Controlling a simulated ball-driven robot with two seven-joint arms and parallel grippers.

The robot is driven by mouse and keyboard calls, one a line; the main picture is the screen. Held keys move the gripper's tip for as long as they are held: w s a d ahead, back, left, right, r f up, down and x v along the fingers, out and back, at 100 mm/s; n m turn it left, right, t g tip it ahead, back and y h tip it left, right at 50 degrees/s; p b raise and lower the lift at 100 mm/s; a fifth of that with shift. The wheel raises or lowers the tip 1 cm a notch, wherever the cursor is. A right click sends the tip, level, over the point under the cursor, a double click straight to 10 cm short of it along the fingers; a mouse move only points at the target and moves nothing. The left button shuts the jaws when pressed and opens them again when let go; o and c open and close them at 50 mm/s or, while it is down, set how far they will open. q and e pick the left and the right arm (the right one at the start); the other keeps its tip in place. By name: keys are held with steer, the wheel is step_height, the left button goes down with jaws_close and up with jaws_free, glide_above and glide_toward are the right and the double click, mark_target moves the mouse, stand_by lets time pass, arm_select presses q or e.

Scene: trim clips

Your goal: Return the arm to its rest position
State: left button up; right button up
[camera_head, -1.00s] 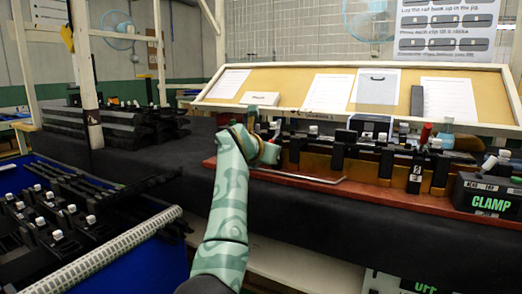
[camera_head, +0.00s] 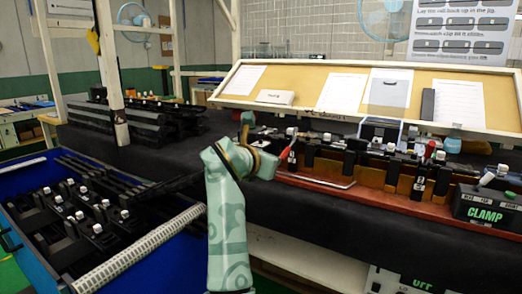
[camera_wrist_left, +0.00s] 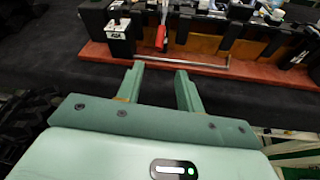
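My left arm (camera_head: 228,210), pale green with a darker pattern, rises from the bottom middle of the head view. Its gripper (camera_head: 247,127) is over the dark bench near the left end of the jig. In the left wrist view the two fingers of the left gripper (camera_wrist_left: 160,72) are apart with nothing between them, so it is open and empty. The red-based jig (camera_head: 385,197) lies beyond the fingertips, and its red base also shows in the wrist view (camera_wrist_left: 245,73). My right arm and gripper are not in view.
A blue bin (camera_head: 165,238) with black clip parts stands at lower left. Stacked black trim (camera_head: 135,122) lies on the bench behind. A CLAMP box (camera_head: 485,200) is at the jig's right end. A sloped board (camera_head: 300,80) stands behind the jig. Dark bench surface left of the jig is clear.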

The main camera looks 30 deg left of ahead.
arm_select(q)
steer(key=shift+s, duration=0.45)
